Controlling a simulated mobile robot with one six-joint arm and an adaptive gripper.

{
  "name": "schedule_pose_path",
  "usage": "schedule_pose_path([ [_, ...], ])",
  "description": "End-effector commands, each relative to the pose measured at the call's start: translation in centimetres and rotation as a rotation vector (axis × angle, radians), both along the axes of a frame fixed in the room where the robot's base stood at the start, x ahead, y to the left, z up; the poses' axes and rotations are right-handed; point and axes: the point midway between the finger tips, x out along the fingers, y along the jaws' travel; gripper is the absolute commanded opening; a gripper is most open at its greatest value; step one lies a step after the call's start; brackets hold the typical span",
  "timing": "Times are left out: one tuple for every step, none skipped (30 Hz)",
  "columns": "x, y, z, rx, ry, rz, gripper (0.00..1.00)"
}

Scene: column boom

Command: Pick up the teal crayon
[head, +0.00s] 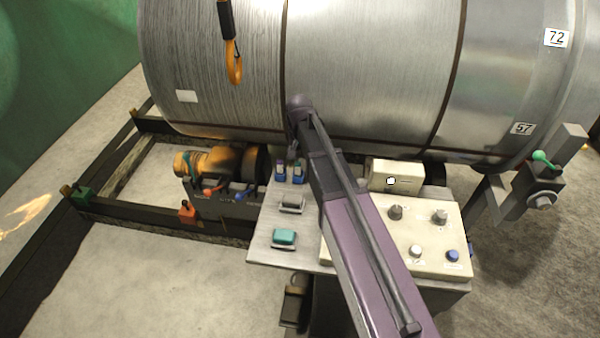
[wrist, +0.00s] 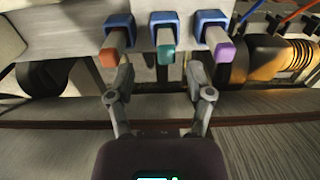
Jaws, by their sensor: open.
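The teal crayon (wrist: 166,53) stands in the middle blue holder (wrist: 165,20) in the wrist view, its teal end toward me. An orange crayon (wrist: 109,57) is to its left and a purple crayon (wrist: 224,50) to its right, each in a blue holder. My gripper (wrist: 159,68) is open and empty. Its two fingers show on either side of the teal crayon's end, apart from it; the depth between them is hard to judge. In the head view my gripper (head: 293,152) is just above the holders, and my arm hides part of the row.
A control panel (head: 440,215) with several knobs stands right of the holders. A teal button (head: 285,237) and a grey one (head: 291,203) sit on the grey plate. A large metal drum (head: 380,60) is close behind my gripper. An orange hook (head: 234,68) hangs at upper left.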

Motion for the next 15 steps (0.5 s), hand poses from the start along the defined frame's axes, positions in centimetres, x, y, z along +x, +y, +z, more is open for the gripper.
schedule_pose_path([
  [0.0, 0.0, 0.0, 0.000, 0.000, 0.000, 0.67],
  [0.0, 0.0, 0.0, 0.000, 0.000, 0.000, 0.67],
  [0.0, 0.0, 0.0, 0.000, 0.000, 0.000, 0.67],
  [0.0, 0.0, 0.0, 0.000, 0.000, 0.000, 0.67],
  [0.0, 0.1, 0.0, 0.000, 0.000, 0.001, 0.67],
  [0.0, 0.1, 0.0, 0.000, 0.000, 0.001, 0.67],
  [0.0, 0.1, 0.0, 0.000, 0.000, 0.001, 0.67],
  [0.0, 0.1, 0.0, 0.000, 0.000, 0.001, 0.67],
  [0.0, 0.1, -0.1, 0.000, 0.000, 0.001, 0.67],
  [0.0, 0.1, -0.2, 0.000, 0.000, 0.001, 0.67],
  [0.0, 0.1, -0.3, 0.000, 0.000, 0.001, 0.67],
  [0.0, 0.2, -0.4, 0.000, 0.000, 0.001, 0.67],
  [0.1, 0.2, -0.6, 0.000, 0.000, 0.001, 0.67],
  [0.1, 0.2, -0.8, 0.000, 0.000, 0.002, 0.67],
  [0.1, 0.3, -1.0, 0.000, 0.000, 0.002, 0.67],
])
